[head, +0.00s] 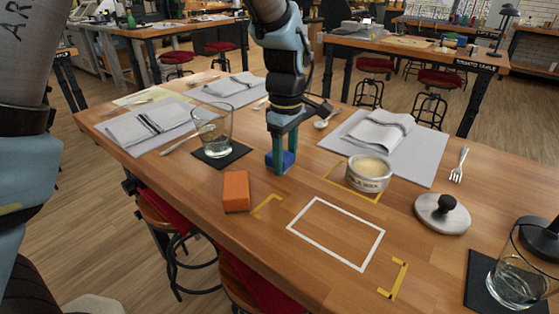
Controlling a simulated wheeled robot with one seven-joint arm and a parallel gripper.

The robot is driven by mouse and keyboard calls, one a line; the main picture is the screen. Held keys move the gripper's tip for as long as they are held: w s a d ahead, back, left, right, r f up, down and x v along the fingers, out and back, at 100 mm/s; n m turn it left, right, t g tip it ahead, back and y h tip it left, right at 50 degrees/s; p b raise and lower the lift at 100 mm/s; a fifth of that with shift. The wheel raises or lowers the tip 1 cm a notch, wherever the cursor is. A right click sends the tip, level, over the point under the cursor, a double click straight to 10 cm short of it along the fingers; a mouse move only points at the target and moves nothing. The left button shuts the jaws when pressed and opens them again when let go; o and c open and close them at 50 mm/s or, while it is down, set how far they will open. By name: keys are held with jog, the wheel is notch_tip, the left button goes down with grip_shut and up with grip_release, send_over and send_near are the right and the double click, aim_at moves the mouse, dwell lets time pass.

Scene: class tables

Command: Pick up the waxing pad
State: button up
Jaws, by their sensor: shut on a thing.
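My gripper (283,152) points straight down over the middle of the wooden table (240,250). Its teal fingers are shut on a small blue block-like pad (281,163), which looks like the waxing pad. The pad is at or very near the tabletop; I cannot tell whether it touches. The fingers hide part of it.
An orange block (236,191) lies front left of my gripper, and a glass (213,132) on a black coaster stands left. A wax tin (368,173) and a grey disc with a black knob (442,213) are right. A white taped rectangle (297,217) is bare.

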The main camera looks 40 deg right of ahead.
aim_at(285, 156)
jog(key=c, duration=0.3)
notch_tip(285, 156, up, 10)
jog(key=shift+r+b, duration=0.1)
jog(key=shift+b, duration=0.7)
jog(key=o, duration=0.8)
jog(key=c, duration=0.6)
